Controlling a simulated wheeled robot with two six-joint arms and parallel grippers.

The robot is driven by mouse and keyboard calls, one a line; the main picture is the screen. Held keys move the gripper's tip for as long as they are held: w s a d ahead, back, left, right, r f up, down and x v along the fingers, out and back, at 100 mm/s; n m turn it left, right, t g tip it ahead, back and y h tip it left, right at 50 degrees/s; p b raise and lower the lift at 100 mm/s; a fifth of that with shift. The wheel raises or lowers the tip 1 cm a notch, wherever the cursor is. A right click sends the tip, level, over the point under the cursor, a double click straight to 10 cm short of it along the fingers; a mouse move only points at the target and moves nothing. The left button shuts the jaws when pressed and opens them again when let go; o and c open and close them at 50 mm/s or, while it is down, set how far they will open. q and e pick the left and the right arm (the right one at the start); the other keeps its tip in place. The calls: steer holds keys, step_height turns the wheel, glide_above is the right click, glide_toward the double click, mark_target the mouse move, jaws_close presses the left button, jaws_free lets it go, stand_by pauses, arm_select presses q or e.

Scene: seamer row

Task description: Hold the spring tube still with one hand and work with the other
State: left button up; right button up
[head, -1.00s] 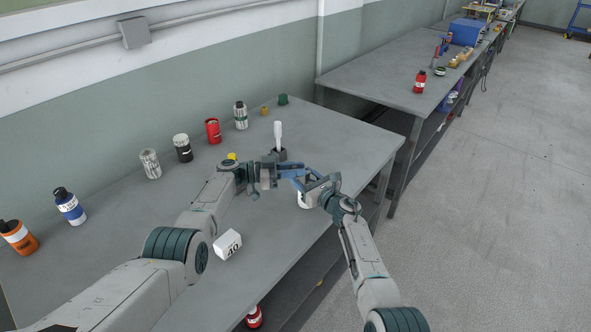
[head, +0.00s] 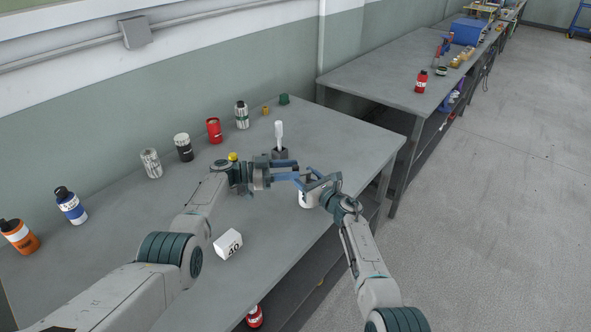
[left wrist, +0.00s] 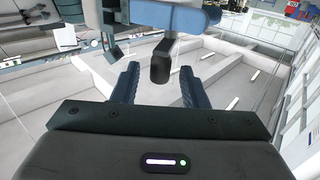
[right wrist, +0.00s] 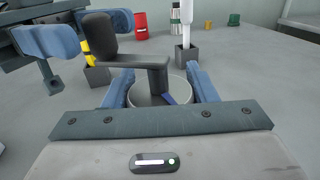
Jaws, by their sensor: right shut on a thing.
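The spring tube (head: 304,199) is a white cylinder near the table's front edge. The right wrist view shows its round top (right wrist: 143,98) with a dark crank arm and upright knob (right wrist: 98,35). My right gripper (head: 314,188) is shut around the tube, one finger on each side. My left gripper (head: 297,170) is open just above and beside it, its fingers spread apart. The left wrist view shows the dark knob (left wrist: 160,68) in the gap between the left fingers, with space on both sides; I cannot tell if they touch it.
Behind the grippers a white-handled tool (head: 279,131) stands in a dark holder (head: 280,153). A yellow-topped item (head: 233,156) is by my left wrist. A white box (head: 228,245) sits in front. Several cans and bottles line the wall side. The table's right end is clear.

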arm_select(q)
steer(key=s+a, duration=0.1)
steer(key=a, duration=0.8)
steer(key=shift+s+a, duration=0.35)
steer(key=shift+a, duration=0.05)
steer(key=shift+f, duration=0.1)
steer(key=shift+d, duration=0.2)
steer(key=c, duration=0.7)
steer(key=s+d+r+m+g+y, duration=0.1)
steer(key=y, duration=0.1)
steer(key=s+d+r+m+y, duration=0.2)
steer(key=s+d+r+m+g+y, duration=0.1)
steer(key=m+y, duration=0.1)
steer(key=shift+s+d+r+g, duration=0.2)
steer(key=shift+d+r+g, duration=0.05)
steer(key=shift+d+g, duration=0.1)
jaws_close()
step_height(320, 180, up, 5)
steer(key=s+a+t+y, duration=0.2)
steer(key=s+t+y, duration=0.1)
steer(key=y, duration=0.2)
steer(key=w+d+f, duration=0.6)
steer(key=f, duration=0.1)
steer(key=shift+w+d, duration=0.2)
steer(key=shift+w, duration=0.05)
